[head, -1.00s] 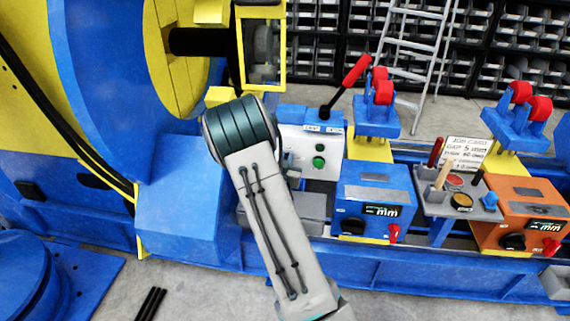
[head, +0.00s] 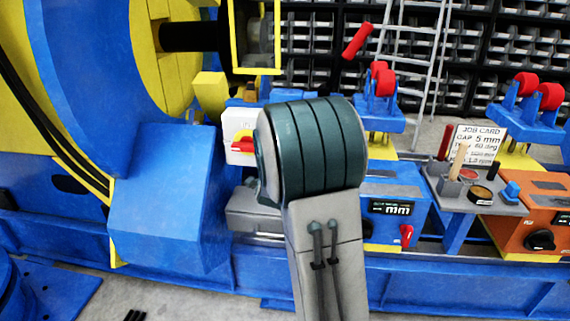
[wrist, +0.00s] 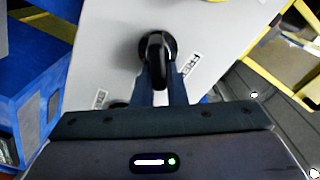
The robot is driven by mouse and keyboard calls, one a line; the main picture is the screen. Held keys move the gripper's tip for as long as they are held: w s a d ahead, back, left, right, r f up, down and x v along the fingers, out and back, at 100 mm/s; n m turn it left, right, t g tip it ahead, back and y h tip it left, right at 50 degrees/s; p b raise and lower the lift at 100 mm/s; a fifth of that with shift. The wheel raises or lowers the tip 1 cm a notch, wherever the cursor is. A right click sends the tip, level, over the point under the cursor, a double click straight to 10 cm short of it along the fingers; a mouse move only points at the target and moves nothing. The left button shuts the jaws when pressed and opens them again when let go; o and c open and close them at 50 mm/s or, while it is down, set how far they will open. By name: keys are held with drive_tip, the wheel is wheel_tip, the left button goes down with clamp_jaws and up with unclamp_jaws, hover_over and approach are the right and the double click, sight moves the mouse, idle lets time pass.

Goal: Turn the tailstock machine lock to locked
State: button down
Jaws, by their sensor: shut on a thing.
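In the wrist view, a black turning knob (wrist: 156,48) with a raised bar sits on a pale grey-white panel (wrist: 110,50). A label reading FREE is to its right, and another label at the lower left is too small to read. My gripper (wrist: 159,76) is shut on the knob, one finger on each side of its bar. The bar points roughly up and down in this view. In the head view, my arm's dark green rounded link hides my gripper and the knob.
A blue box with an mm display (head: 395,208) and an orange box (head: 540,222) stand to the right, with a tool tray (head: 480,190) between. A white panel with a red switch (head: 240,138) shows left of my arm.

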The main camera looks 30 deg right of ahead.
drive_tip(key=m+b, duration=0.2)
drive_tip(key=b, duration=0.1)
drive_tip(key=f+m+b, duration=0.1)
drive_tip(key=m+b, duration=0.1)
drive_tip(key=b, duration=0.2)
drive_tip(key=shift+d+f, duration=0.1)
drive_tip(key=shift+f, duration=0.1)
drive_tip(key=m+b, duration=0.3)
drive_tip(key=b, duration=0.1)
drive_tip(key=shift+r, duration=0.1)
drive_tip(key=c, duration=1.5)
unclamp_jaws()
drive_tip(key=shift+o, duration=0.2)
drive_tip(key=shift+s, duration=0.1)
drive_tip(key=p+v, duration=0.3)
drive_tip(key=v, duration=1)
drive_tip(key=shift+s+a, duration=0.25)
